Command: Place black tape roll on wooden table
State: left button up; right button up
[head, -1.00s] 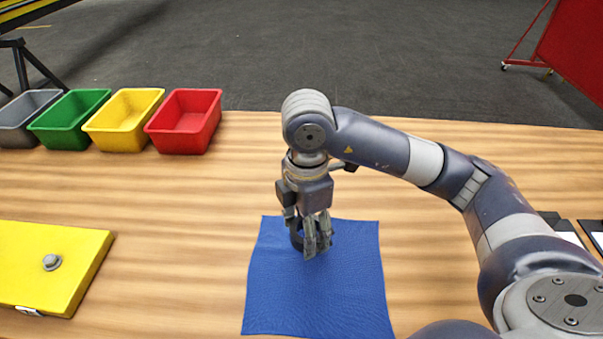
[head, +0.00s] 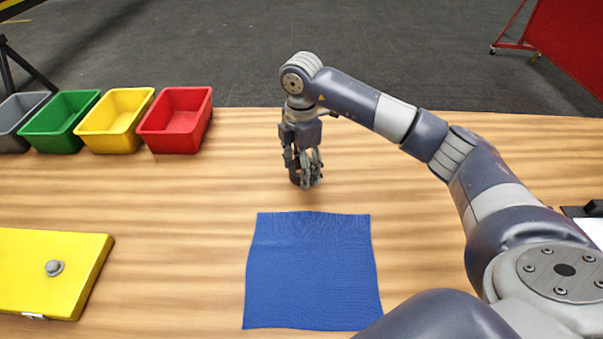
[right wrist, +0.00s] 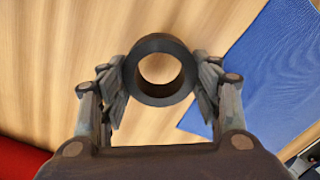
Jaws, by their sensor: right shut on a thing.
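The black tape roll (right wrist: 160,92) is held between the fingers of my right gripper (right wrist: 160,85), which is shut on it from both sides. In the head view the right gripper (head: 306,180) is above the wooden table (head: 430,190), beyond the blue cloth. There the roll (head: 295,177) shows only as a dark part beside the fingers. I cannot tell whether the roll touches the wood. Bare wood shows through the roll's hole in the right wrist view. My left gripper is not in view.
A blue cloth (head: 312,272) lies nearer than the gripper. Red (head: 176,132), yellow (head: 116,133), green (head: 60,135) and grey bins stand at the back left. A yellow board with a knob (head: 40,275) lies at the left. Bare wood surrounds the gripper.

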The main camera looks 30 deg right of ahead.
jog(key=shift+f+p, duration=0.6)
jog(key=shift+f, duration=1.25)
jog(key=o, duration=1.1)
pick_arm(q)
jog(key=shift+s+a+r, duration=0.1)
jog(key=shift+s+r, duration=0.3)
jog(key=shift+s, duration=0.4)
